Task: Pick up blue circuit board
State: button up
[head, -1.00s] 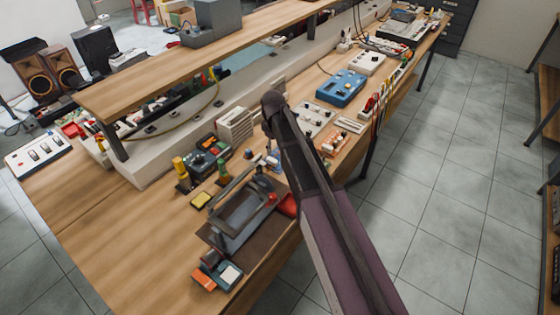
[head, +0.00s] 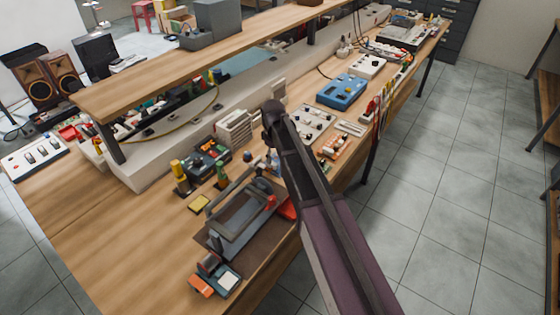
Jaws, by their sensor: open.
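I cannot single out a blue circuit board for certain. A small blue-edged thing with a pale face (head: 229,277) lies at the near end of the workbench, beside an orange piece; it is too small to identify. A larger blue box with knobs (head: 342,91) stands farther along the bench. My dark arm reaches in from the lower right and ends in a rounded joint above the bench. My gripper does not show; part of the bench is hidden behind the arm.
The wooden workbench (head: 105,235) is clear at its near left. A grey frame with a handle (head: 243,222) stands near its front edge. Boards and instruments crowd the middle. A raised shelf (head: 165,85) runs behind. Tiled floor (head: 440,190) is open on the right.

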aim_at(274, 164)
jog(key=shift+w+f+b, duration=0.15)
jog(key=shift+f+b, duration=2.25)
jog(key=shift+f, duration=0.15)
grip_shut()
